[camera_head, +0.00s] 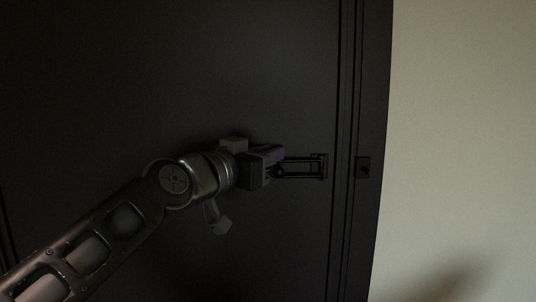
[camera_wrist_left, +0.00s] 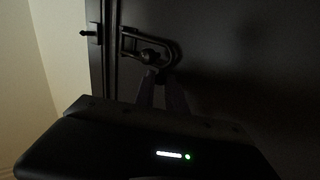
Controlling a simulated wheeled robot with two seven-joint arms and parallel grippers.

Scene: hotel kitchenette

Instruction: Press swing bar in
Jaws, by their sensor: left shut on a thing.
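The swing bar (camera_head: 300,175) is a dark elongated loop on a dark door, near the door's right edge in the head view. One end sits at a mount by the edge and the other reaches left to my gripper. My left gripper (camera_head: 279,157) is shut on the bar's left part. In the left wrist view, the bar (camera_wrist_left: 171,45) shows at the top, and the fingers of my left gripper (camera_wrist_left: 155,78) converge on it. The exact contact is dark and partly hidden. My right gripper is not in view.
A small dark catch with a knob (camera_head: 363,167) is on the door frame, right of the bar, and shows in the left wrist view (camera_wrist_left: 92,33). The dark door (camera_head: 150,80) fills the left. A pale bare wall (camera_head: 465,120) is on the right.

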